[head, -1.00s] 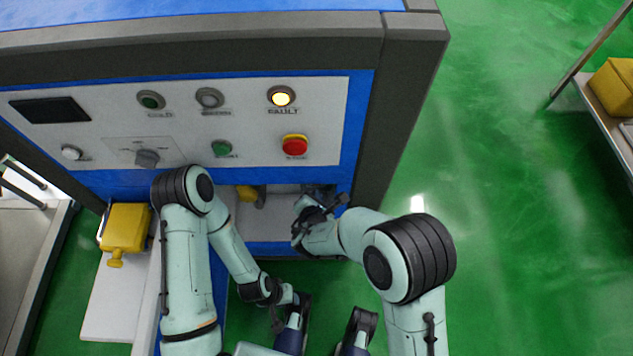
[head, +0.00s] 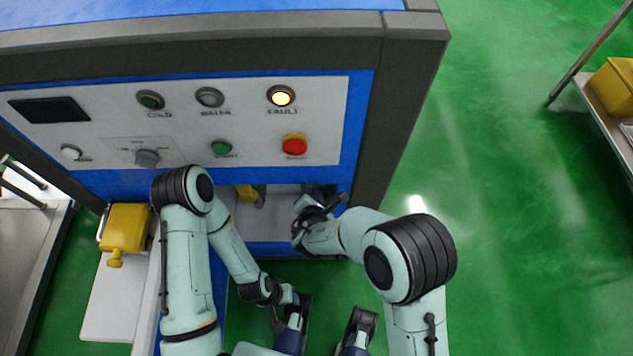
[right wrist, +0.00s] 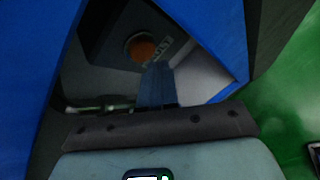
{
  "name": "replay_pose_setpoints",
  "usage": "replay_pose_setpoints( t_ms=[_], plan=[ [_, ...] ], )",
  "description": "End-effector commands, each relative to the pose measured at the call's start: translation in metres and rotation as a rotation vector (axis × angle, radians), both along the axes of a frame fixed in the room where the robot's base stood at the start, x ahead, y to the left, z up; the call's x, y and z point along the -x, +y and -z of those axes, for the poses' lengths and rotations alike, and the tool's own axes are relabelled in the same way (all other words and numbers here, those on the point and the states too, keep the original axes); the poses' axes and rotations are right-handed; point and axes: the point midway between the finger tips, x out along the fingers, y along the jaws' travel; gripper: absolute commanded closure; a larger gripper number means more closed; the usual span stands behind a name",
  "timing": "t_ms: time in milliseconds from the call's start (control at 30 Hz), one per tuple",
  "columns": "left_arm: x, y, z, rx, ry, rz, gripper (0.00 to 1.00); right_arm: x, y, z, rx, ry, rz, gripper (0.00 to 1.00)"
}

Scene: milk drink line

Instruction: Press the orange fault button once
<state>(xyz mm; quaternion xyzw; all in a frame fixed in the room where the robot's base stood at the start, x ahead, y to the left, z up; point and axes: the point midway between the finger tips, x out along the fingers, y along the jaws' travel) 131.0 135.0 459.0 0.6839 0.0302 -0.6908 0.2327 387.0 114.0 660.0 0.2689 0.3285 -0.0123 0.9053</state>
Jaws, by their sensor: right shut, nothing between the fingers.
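An orange round button (right wrist: 143,48) sits on a dark housing (right wrist: 112,32) in the right wrist view, with a pale label beside it that I cannot read. My right gripper (right wrist: 157,75) is shut and empty, its fingers pointing towards the button and just below it in that view. I cannot tell whether they touch the housing. In the head view my right gripper (head: 328,198) is at the recess under the control panel, and the orange button is hidden there. A lit yellow lamp (head: 281,96) above a FAULT label is on the panel. My left gripper, low near my body, is unclear.
The panel (head: 250,130) also carries a red button (head: 294,145), green buttons and a grey knob (head: 147,158). Blue walls and a bright plate edge surround the right gripper closely. A yellow container (head: 124,228) stands at the left.

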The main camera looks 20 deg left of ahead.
Motion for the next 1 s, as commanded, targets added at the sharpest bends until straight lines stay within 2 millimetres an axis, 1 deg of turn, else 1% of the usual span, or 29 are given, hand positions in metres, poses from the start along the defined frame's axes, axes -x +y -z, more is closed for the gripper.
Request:
replay_pose_setpoints(
  t_ms=[200, 567, 1000],
  plan=[
    [0.0003, 0.0001, 0.0061, -0.001, 0.001, 0.0, 0.57, -0.007, 0.0019, 0.0006, -0.002, -0.001, 0.001, 1.0],
    [0.0006, 0.0, 0.007, 0.0, 0.003, 0.0, 0.57, -0.0072, 0.002, 0.0004, -0.001, 0.0, 0.001, 1.0],
    [0.0002, 0.0007, 0.0097, -0.002, 0.003, -0.002, 0.57, -0.0118, 0.0032, 0.0014, 0.0, 0.001, 0.001, 1.0]
  ],
)
